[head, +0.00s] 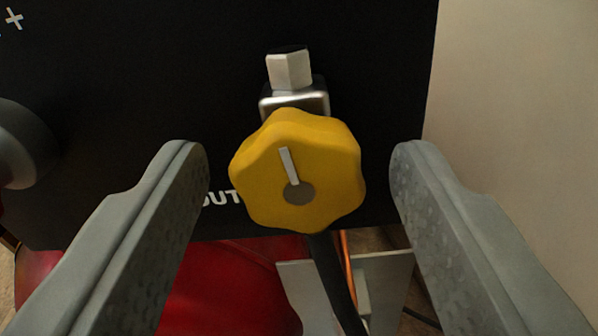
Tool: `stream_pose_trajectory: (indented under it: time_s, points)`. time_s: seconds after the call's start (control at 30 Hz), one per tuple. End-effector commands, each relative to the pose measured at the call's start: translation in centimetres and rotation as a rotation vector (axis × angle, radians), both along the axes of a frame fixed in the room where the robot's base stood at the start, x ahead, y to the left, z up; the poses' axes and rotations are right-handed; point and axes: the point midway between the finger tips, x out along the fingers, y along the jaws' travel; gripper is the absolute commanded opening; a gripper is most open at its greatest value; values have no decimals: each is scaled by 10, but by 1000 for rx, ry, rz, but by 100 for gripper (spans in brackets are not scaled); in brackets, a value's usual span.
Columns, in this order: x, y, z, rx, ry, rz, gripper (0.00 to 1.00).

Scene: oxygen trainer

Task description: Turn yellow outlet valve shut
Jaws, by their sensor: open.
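The yellow outlet valve knob (335,180) sits on the front of the black panel, low in the middle of the head view. Its white pointer line runs up and slightly left from the grey centre cap. My gripper (298,165) is open, with one grey finger on each side of the knob. A gap shows between each finger and the knob's edge, so neither finger appears to touch it. A silver fitting (291,72) rises above the knob. White lettering left of the knob is partly hidden by the left finger and the knob.
The black panel (180,60) fills the back. A grey round part (22,145) juts out at the left. A black hose (332,275) hangs below the knob, beside an orange line and a light metal bracket (300,290). A red surface (225,285) lies below. A pale wall (520,90) is at right.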

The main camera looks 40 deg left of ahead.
Motion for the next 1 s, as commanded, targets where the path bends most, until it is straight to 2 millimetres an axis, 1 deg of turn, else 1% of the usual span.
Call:
stream_pose_trajectory:
  time_s: [0.07,0.17,0.2,0.27,0.3,0.47,0.7,1.0]
  points:
    - [0,0,0,0,0,0,55]
    - [0,0,0,0,0,0,38]
    - [0,0,0,0,0,0,30]
    - [0,0,0,0,0,0,18]
    - [0,0,0,0,0,0,10]
    - [0,0,0,18,12,0,10]
    - [0,0,0,106,72,0,11]
    - [0,0,0,115,78,0,11]
